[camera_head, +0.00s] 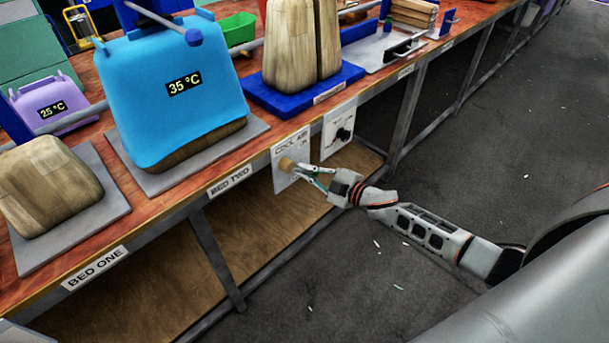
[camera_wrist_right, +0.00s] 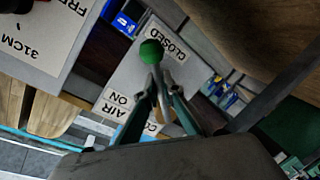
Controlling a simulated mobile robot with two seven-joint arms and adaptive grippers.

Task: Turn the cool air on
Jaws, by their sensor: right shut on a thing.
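The COOL AIR panel (camera_head: 280,182) is a white plate on the front edge of the workbench. A tan round knob (camera_head: 287,164) stands out from it in the head view. In the right wrist view the panel (camera_wrist_right: 128,72) reads "AIR ON" and "CLOSED", and a green ball knob (camera_wrist_right: 151,53) tops a grey lever. My right gripper (camera_head: 306,171) reaches the panel from the right. In the wrist view its fingers (camera_wrist_right: 162,88) are shut around the lever just below the ball. Part of the panel's lettering is hidden by the fingers. My left gripper is not in view.
Right of the panel is another white plate (camera_head: 338,128) with a black knob. Above stand a blue 35 °C hood (camera_head: 178,90) and a blue base (camera_head: 300,100) with wooden blocks. A table leg (camera_head: 405,118) stands to the right. The grey floor (camera_head: 470,150) is open.

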